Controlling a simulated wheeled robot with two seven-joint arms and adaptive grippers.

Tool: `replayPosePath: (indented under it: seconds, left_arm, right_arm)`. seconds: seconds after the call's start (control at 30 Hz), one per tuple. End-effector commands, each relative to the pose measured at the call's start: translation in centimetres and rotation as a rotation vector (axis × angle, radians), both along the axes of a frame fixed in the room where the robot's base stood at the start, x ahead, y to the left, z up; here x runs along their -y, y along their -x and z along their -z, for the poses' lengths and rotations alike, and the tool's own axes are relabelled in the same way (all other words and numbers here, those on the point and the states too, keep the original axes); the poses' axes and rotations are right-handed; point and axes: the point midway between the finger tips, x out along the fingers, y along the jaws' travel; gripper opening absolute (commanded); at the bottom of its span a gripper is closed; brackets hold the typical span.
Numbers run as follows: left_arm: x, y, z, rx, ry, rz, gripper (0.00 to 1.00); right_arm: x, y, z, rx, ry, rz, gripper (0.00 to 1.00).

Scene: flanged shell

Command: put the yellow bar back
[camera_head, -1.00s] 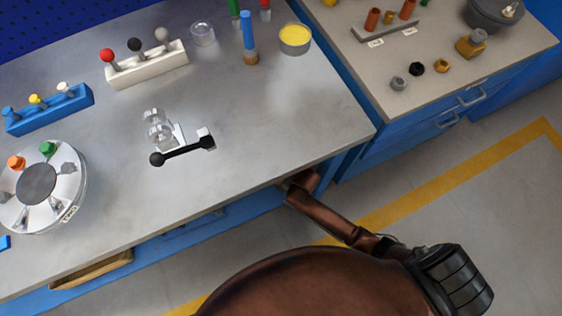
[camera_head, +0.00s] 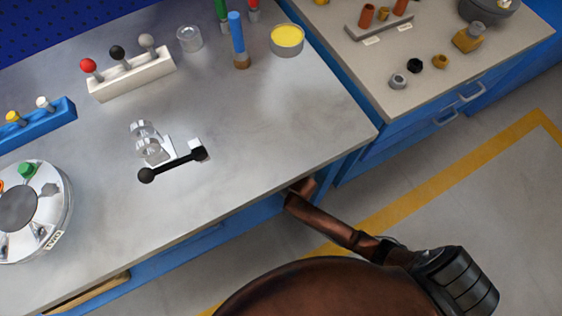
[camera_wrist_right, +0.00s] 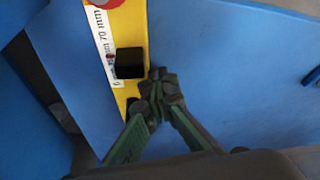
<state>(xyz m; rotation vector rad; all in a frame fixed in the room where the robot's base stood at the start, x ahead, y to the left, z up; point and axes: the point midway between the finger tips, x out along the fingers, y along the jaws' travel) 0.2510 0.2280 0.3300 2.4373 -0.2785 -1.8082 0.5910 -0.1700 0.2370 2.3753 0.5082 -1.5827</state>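In the right wrist view the yellow bar (camera_wrist_right: 134,28) runs down the upper middle against blue panels. It carries a white label with "70 mm", a black block (camera_wrist_right: 130,63) and a red piece at its cut-off top. My right gripper (camera_wrist_right: 162,84) has its fingertips together beside the bar's lower right edge, with nothing visible between them. I cannot tell whether they touch the bar. In the head view my copper-coloured arm reaches to the bench's front edge, and its gripper is hidden. My left gripper is not in view.
The grey bench (camera_head: 260,145) holds a white block with knobs (camera_head: 132,74), clear rings beside a black-ended rod (camera_head: 173,163), a round silver disc (camera_head: 30,207) and a yellow-topped cup (camera_head: 287,41). A second bench (camera_head: 440,60) stands right. The bench's front right area is clear.

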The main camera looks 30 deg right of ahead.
Motion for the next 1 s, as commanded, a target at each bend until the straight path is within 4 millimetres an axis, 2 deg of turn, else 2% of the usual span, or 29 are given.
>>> replayPosePath:
  seconds: [0.2,1.0]
  left_arm:
    - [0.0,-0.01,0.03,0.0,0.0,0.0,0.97]
    - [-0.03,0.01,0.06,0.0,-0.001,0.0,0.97]
  right_arm:
    - [0.01,0.17,0.59,-0.004,0.0,0.001,0.01]
    - [0.06,0.05,0.48,-0.002,0.001,0.0,0.56]
